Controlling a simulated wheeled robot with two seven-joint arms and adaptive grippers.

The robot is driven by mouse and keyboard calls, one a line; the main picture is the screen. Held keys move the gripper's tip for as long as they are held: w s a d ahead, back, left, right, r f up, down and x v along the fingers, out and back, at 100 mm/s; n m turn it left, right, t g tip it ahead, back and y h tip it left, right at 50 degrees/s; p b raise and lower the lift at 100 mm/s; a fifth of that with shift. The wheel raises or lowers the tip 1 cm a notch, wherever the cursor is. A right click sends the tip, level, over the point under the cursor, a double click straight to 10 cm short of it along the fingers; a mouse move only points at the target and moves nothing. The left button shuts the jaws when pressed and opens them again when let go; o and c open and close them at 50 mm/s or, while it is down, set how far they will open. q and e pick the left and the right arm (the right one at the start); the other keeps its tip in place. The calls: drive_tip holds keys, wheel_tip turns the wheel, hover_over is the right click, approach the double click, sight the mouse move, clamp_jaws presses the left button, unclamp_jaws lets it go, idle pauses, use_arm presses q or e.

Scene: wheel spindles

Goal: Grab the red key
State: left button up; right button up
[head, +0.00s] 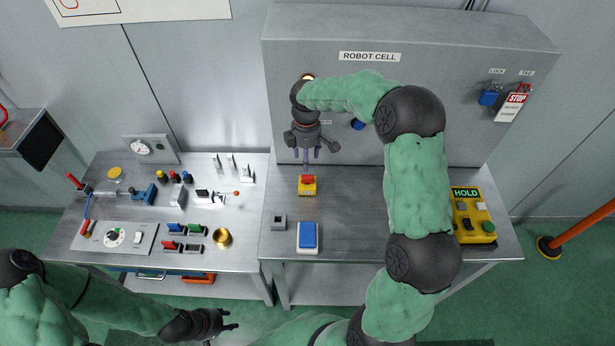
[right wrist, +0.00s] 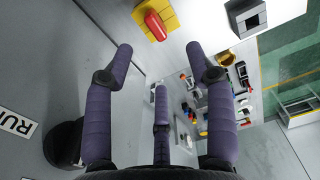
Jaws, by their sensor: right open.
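A red piece (head: 307,179) sits on a small yellow block (head: 307,189) on the right-hand bench; it may be the red key, but its shape is too small to be sure. In the right wrist view the red piece (right wrist: 155,25) lies on the yellow block (right wrist: 170,14), beyond the fingertips. My right gripper (head: 308,152) hangs just above and behind it in the head view, fingers spread. The right wrist view shows its three fingers (right wrist: 163,85) apart with nothing between them. My left gripper (head: 232,320) is low in front of the benches, fingers apart and empty.
The grey robot cell cabinet (head: 400,110) stands close behind the right gripper. A blue button box (head: 308,237), a small grey block (head: 278,222) and a yellow HOLD pendant (head: 472,215) are on the bench. The left bench (head: 130,220) is crowded with switches and small parts.

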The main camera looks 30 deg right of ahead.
drive_tip(key=shift+w+d+f, duration=0.25)
drive_tip(key=shift+w+f, duration=0.05)
drive_tip(key=shift+f, duration=0.35)
hover_over(307, 175)
wheel_tip(307, 175, down, 4)
drive_tip(key=shift+a+f, duration=0.1)
drive_tip(key=shift+w+d+f, duration=0.1)
drive_tip(key=shift+f, duration=1.3)
drive_tip(key=shift+d+f, duration=0.1)
drive_tip(key=shift+f, duration=1.3)
clamp_jaws()
